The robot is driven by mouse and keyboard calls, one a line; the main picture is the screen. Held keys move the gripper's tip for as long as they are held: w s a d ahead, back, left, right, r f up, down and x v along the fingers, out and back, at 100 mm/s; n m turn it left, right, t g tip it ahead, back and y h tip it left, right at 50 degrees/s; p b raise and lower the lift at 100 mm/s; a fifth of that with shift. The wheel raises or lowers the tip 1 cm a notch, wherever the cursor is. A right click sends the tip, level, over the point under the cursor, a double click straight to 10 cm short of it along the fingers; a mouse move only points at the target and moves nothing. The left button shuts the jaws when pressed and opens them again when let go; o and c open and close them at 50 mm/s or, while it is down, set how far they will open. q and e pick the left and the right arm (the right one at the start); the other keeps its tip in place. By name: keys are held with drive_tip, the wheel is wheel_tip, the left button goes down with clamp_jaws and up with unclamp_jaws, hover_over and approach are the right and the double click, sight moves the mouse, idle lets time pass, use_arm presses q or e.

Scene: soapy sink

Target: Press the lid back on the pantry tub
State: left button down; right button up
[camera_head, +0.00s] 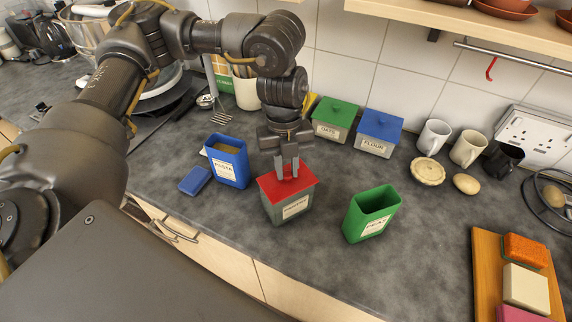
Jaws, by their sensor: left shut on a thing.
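My left gripper (289,176) points down at the middle of a red lid (299,187) and is shut on the lid's handle, which the fingers mostly hide. The red lid lies over the top of a grey tub (275,213) with a white label. I cannot tell whether the lid is fully seated. Left of it stands an open blue tub (234,168) labelled PASTA, with a blue lid (195,180) lying on the counter beside it. Right of it stands an open green tub (359,219) with a white label. My right gripper is not in view.
A green-lidded OATS tub (334,115) and a blue-lidded FLOUR tub (379,131) stand by the wall. A wooden board (487,262) holds sponges. The counter between the green tub and board is clear.

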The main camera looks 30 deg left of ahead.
use_arm(q)
drive_tip(key=c, duration=1.2)
unclamp_jaws()
drive_tip(key=shift+o, duration=0.4)
drive_tip(key=o, duration=0.4)
drive_tip(key=shift+r, duration=0.15)
drive_tip(key=shift+r+p, duration=3.2)
drive_tip(key=shift+r, duration=0.2)
drive_tip(key=shift+c, duration=0.5)
clamp_jaws()
